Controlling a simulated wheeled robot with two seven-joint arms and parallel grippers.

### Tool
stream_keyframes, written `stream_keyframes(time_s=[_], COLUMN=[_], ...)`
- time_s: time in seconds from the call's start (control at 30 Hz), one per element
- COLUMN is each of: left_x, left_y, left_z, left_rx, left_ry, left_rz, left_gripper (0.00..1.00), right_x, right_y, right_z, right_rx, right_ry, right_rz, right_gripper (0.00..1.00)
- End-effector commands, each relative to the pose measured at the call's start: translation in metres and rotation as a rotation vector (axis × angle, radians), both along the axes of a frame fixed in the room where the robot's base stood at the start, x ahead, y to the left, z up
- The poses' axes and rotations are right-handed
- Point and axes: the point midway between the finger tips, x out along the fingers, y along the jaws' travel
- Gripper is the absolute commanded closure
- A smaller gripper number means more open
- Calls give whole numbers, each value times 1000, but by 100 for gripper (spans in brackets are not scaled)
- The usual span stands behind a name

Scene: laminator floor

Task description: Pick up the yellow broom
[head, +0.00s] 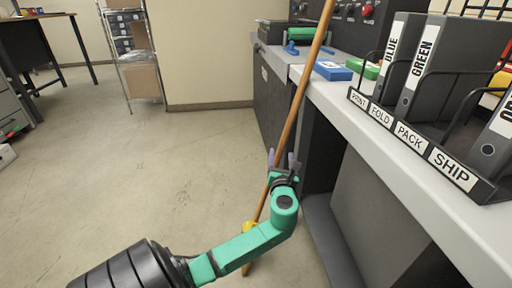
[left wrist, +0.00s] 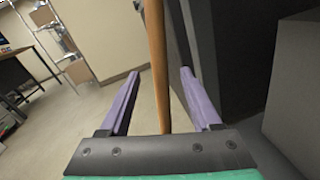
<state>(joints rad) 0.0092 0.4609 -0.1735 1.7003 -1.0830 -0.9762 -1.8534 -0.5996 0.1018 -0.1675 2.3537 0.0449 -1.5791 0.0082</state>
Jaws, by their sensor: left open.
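The broom (head: 303,90) has a long brown wooden handle that leans against the workbench, with its top out of the head view. My left gripper (head: 281,158) is open at the middle of the handle. In the left wrist view, the handle (left wrist: 157,60) runs upright between the two purple fingers of the gripper (left wrist: 160,75), with a gap on both sides. The broom's lower end is mostly hidden by my arm. My right gripper is not in view.
The workbench (head: 345,98) along the right holds a rack (head: 478,188) with binders, a blue box (head: 333,70) and a green box (head: 365,69). A dark cabinet stands beneath. A wire shelf (head: 137,62) and a desk (head: 40,17) stand at the back left. The floor between is clear.

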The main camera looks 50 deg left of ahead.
Motion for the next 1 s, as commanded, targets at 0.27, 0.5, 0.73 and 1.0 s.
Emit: stream_keyframes(time_s=[0.27, 0.5, 0.73, 1.0], left_x=[18, 18, 17, 17], left_y=[17, 17, 17, 17], left_z=[-1, -1, 1, 10], left_rx=[-1, -1, 3, 2], left_ry=[1, 1, -1, -2], left_rz=[-1, -1, -1, 0], left_gripper=[36, 97, 100, 100], right_x=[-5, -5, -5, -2], right_y=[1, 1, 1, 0], right_z=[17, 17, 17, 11], right_rx=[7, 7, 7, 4], right_ry=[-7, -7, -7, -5], right_rz=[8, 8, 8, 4], right_gripper=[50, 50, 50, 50])
